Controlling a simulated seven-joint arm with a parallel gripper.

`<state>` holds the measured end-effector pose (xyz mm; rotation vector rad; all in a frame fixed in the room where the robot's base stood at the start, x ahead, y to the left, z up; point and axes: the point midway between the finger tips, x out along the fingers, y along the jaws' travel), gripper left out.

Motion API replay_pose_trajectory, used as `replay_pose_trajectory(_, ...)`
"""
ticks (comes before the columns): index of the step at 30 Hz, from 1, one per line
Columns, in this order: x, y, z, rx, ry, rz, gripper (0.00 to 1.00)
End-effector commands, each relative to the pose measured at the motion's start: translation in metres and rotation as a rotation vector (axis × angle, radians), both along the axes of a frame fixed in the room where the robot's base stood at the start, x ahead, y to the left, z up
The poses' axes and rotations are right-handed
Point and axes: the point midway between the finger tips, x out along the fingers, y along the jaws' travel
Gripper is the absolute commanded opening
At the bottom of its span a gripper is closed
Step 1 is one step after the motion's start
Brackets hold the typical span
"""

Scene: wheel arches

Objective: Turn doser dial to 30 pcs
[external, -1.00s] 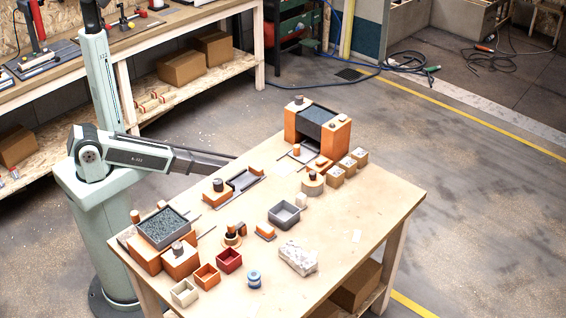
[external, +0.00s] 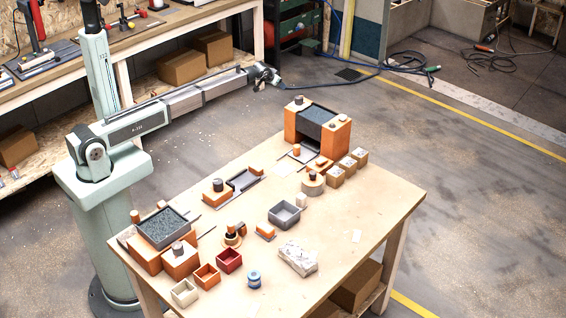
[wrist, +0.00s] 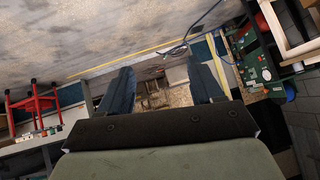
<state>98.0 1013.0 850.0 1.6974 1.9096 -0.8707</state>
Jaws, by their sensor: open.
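An orange unit with a grey tray of dark granules (external: 162,227) stands at the table's left corner. My gripper (external: 266,76) is raised beyond the table's back edge, far from all of these. In the wrist view my gripper (wrist: 163,88) has its fingers apart, with nothing between them.
The table (external: 340,258) also holds an orange machine with a dark belt (external: 318,125), a grey bin (external: 285,215), small boxes, a blue spool (external: 254,279) and a whitish block (external: 298,258). A workbench (external: 170,35) stands behind my arm. The table's front right is mostly clear.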

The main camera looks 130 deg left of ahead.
Motion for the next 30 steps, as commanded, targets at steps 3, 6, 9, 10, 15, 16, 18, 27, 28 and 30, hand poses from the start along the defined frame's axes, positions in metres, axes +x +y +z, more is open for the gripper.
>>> replay_pose_trajectory(3, 0.018, 0.006, 0.055, 0.007, -0.088, 0.094, 0.65)
replay_pose_trajectory(6, 0.045, 0.0, 0.094, -0.019, -0.191, 0.194, 0.65)
replay_pose_trajectory(9, 0.086, -0.015, 0.128, -0.076, -0.313, 0.314, 0.65)
replay_pose_trajectory(10, 0.101, -0.022, 0.139, -0.098, -0.352, 0.354, 0.65)
replay_pose_trajectory(15, 0.189, -0.074, 0.189, -0.257, -0.535, 0.594, 0.65)
replay_pose_trajectory(16, 0.205, -0.086, 0.198, -0.288, -0.559, 0.638, 0.65)
replay_pose_trajectory(18, 0.239, -0.114, 0.217, -0.36, -0.602, 0.738, 0.65)
replay_pose_trajectory(27, 0.33, -0.213, 0.282, -0.563, -0.633, 1.064, 0.65)
replay_pose_trajectory(28, 0.334, -0.219, 0.285, -0.571, -0.63, 1.081, 0.65)
replay_pose_trajectory(30, 0.339, -0.228, 0.291, -0.586, -0.625, 1.111, 0.65)
